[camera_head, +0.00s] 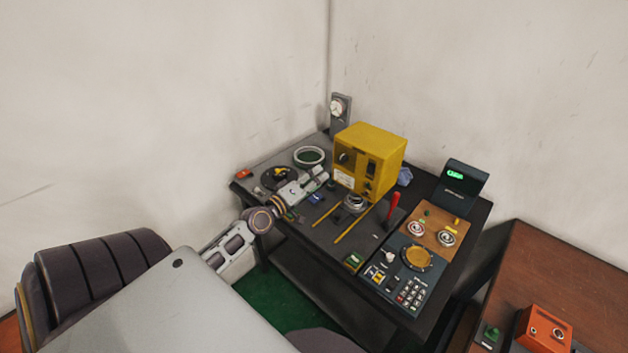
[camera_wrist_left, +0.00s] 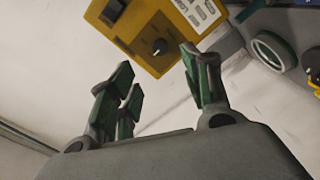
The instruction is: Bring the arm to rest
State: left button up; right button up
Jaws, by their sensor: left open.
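My left arm comes in from the lower left in the head view. Its gripper (camera_head: 322,178) is over the back left part of the dark workbench (camera_head: 388,330), in front of the yellow box (camera_head: 378,148). In the left wrist view the green-padded fingers (camera_wrist_left: 160,85) are spread apart with nothing between them. The yellow box (camera_wrist_left: 150,45) shows beyond the fingertips there. Two metal bearing rings (camera_head: 416,228) (camera_head: 446,238) lie on a brown board (camera_head: 432,222). My right gripper is not in view.
A round ring with a green inside (camera_head: 309,156) and a dark disc (camera_head: 268,180) are near the arm. A red upright tool (camera_head: 393,207), a scale with a golden pan (camera_head: 416,258) and a dark display (camera_head: 462,187) stand to the right. A brown table (camera_head: 570,265) is at far right.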

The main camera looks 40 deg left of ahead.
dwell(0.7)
pick_arm(q)
jog(key=s+d+f+m+g+h, duration=0.1)
jog(key=s+d+f+m+g, duration=0.45)
jog(key=d, duration=0.35)
jog(key=s+d+f+m+g+h, duration=0.1)
jog(key=s+d+f+m+g, duration=0.45)
jog(key=d, duration=0.45)
jog(key=s+f+m+g+y, duration=0.2)
jog(key=s+f+g+y, duration=0.1)
jog(key=s, duration=0.7)
jog(key=s+f+g, duration=0.2)
jog(key=s+f, duration=0.1)
jog(key=f, duration=3)
jog(key=s+a+f, duration=0.2)
jog(key=s+f, duration=0.8)
jog(key=s, duration=0.1)
jog(key=s+a+f+g, duration=0.1)
jog(key=s+a+f, duration=0.1)
jog(key=s+f, duration=0.8)
jog(key=shift+s+a+m+y, duration=0.2)
jog(key=shift+s+m+y, duration=0.1)
jog(key=shift+s, duration=0.3)
